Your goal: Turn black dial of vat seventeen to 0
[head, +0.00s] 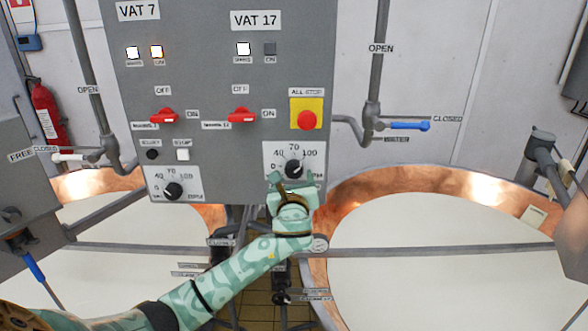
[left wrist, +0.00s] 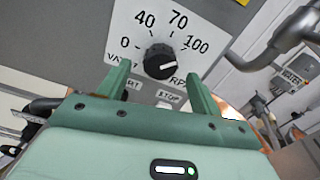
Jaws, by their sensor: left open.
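The black dial (head: 293,169) of vat 17 sits on a white scale plate at the lower right of the grey control panel. In the left wrist view the dial (left wrist: 159,60) shows large, with 0, 40, 70 and 100 around it. A pale mark on the knob appears to lie toward its right side, near the 100 side; the exact reading is unclear. My left gripper (head: 291,183) is just below and in front of the dial. Its two green fingers (left wrist: 157,75) stand open on either side of the knob's lower part, apparently not touching it. My right gripper is not in view.
The panel (head: 215,75) also carries the vat 7 dial (head: 173,190), red switches (head: 243,115) and a red all-stop button (head: 306,120). Copper vats (head: 345,200) with pale contents stand below. A pipe with a blue valve handle (head: 410,126) is at the right.

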